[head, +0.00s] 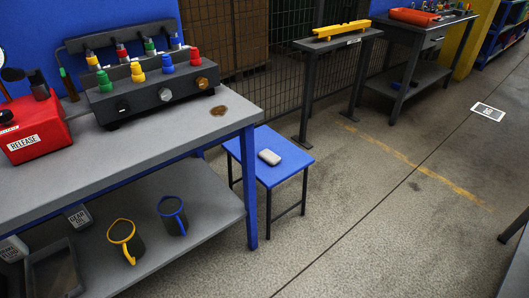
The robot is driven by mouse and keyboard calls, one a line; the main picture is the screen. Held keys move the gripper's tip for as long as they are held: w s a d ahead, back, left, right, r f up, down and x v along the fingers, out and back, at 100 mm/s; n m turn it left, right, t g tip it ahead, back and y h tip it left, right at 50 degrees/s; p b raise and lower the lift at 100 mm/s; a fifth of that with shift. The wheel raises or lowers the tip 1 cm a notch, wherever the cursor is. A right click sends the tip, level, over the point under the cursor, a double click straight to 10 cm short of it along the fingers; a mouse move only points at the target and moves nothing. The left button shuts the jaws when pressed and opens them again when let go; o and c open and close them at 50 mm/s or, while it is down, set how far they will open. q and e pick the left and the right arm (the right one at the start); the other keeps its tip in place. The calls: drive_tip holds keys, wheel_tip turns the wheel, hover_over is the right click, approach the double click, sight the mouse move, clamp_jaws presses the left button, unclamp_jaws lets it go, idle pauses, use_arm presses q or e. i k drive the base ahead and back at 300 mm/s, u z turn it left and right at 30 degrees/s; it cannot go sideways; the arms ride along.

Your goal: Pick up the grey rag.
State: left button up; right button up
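A small pale grey object (269,157) with rounded corners lies on top of a blue stool (287,173). It may be the grey rag, folded, but it is too small to tell for sure. Nothing covers it, and bare stool top shows around it. Neither of my grippers is in view.
A grey workbench (170,135) with a blue leg stands left of the stool. It bears a red RELEASE box (35,128), a dark fixture with coloured knobs (150,92) and a brown stain (219,110). Mugs stand on its lower shelf. Open floor (350,235) lies right of the stool.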

sight(269, 156)
drive_tip(key=z, duration=0.4)
drive_tip(key=i, duration=0.65)
drive_tip(key=z, duration=0.4)
drive_tip(key=i, duration=1.45)
drive_tip(key=u, duration=0.5)
